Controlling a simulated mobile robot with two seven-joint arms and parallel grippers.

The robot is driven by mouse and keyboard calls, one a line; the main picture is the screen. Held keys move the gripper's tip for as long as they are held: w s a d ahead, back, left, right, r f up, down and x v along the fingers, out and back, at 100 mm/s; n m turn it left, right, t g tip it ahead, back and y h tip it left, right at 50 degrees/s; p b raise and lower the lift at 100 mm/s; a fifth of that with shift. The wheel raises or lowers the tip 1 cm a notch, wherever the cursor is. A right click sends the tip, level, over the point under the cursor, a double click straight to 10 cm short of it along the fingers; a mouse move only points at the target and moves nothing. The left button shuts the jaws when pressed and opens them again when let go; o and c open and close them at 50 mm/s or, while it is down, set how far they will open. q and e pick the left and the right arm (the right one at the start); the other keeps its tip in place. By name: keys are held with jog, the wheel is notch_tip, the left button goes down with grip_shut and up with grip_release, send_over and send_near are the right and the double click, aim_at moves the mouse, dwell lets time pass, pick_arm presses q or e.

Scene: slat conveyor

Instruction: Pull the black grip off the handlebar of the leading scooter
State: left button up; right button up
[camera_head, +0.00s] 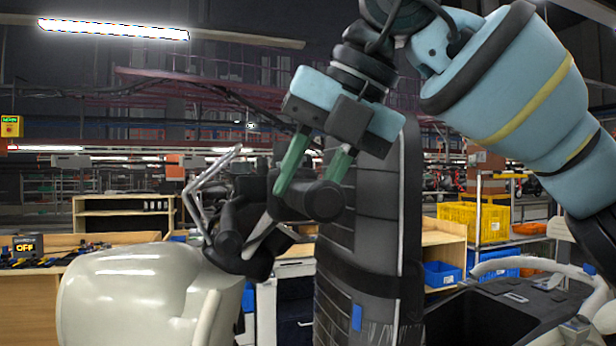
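The leading scooter shows a cream front body (145,290) at lower left, with a dark handlebar assembly and a silver lever above it. The black grip (322,201) is at the right end of this handlebar, its round end towards me. My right gripper (309,184) comes down from above, with two green fingers spread apart at the grip. One finger reaches the grip's left part, and the other goes down by its far right side. Whether the fingers press on the grip I cannot tell. The grip still sits in line with the handlebar. My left gripper is not in view.
A tall black padded panel (338,257) with a blue tag stands right behind the grip. Yellow crates (470,217) and blue bins (441,274) are at right. A wooden bench (35,300) is at left. The air left of my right gripper is open.

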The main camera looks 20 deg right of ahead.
aim_at(323, 201)
jog(key=c, duration=0.5)
jog(key=shift+o, duration=1.4)
jog(key=shift+c, duration=0.9)
jog(key=shift+s, duration=0.15)
jog(key=shift+s+r, duration=0.1)
jog(key=shift+s, duration=0.25)
jog(key=shift+s, duration=1.15)
jog(key=shift+s+a, duration=0.1)
jog(key=shift+s, duration=1.25)
